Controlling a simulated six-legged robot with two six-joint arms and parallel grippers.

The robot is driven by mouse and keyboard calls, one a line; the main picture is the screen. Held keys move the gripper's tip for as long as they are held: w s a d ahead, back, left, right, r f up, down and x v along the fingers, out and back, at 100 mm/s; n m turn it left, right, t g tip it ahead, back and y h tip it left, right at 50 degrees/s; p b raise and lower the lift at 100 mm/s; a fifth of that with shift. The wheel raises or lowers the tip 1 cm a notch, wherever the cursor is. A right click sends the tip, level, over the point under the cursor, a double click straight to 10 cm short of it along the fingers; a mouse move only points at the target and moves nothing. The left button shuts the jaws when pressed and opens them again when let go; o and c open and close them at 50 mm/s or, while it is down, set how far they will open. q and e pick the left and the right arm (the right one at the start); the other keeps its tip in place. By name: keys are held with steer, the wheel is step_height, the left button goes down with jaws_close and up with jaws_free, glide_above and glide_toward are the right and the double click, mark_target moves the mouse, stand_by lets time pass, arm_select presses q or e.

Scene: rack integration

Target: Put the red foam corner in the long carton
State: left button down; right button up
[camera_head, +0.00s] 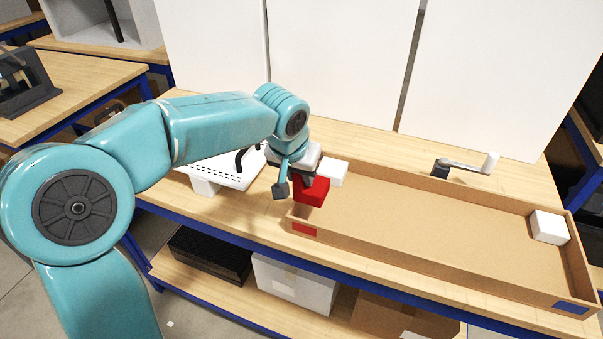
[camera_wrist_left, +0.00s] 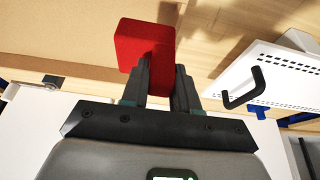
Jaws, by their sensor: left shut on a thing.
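The red foam corner (camera_head: 312,191) is a red block held in my left gripper (camera_head: 297,183). In the left wrist view the red foam corner (camera_wrist_left: 145,43) sits at the fingertips of the left gripper (camera_wrist_left: 163,72), which is shut on it. The long carton (camera_head: 440,213) is a shallow open cardboard tray on the bench. My right gripper does not show.
White foam blocks are in the carton at its back left corner (camera_head: 332,172) and right end (camera_head: 548,227). A crank-like tool (camera_head: 468,166) lies behind the carton. A white perforated panel with a black handle (camera_head: 226,169) stands left of it. White boards (camera_head: 340,65) stand at the back.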

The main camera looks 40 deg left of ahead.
mark_target(299, 199)
arm_select(q)
steer(key=shift+s+f+b, duration=0.1)
steer(key=shift+f+b, duration=0.55)
steer(key=shift+f, duration=0.25)
step_height(299, 199, down, 6)
steer(key=b, duration=0.5)
steer(key=c, duration=0.8)
jaws_free()
steer(key=shift+r, duration=0.1)
steer(key=p+v, duration=0.1)
steer(key=v, duration=1.5)
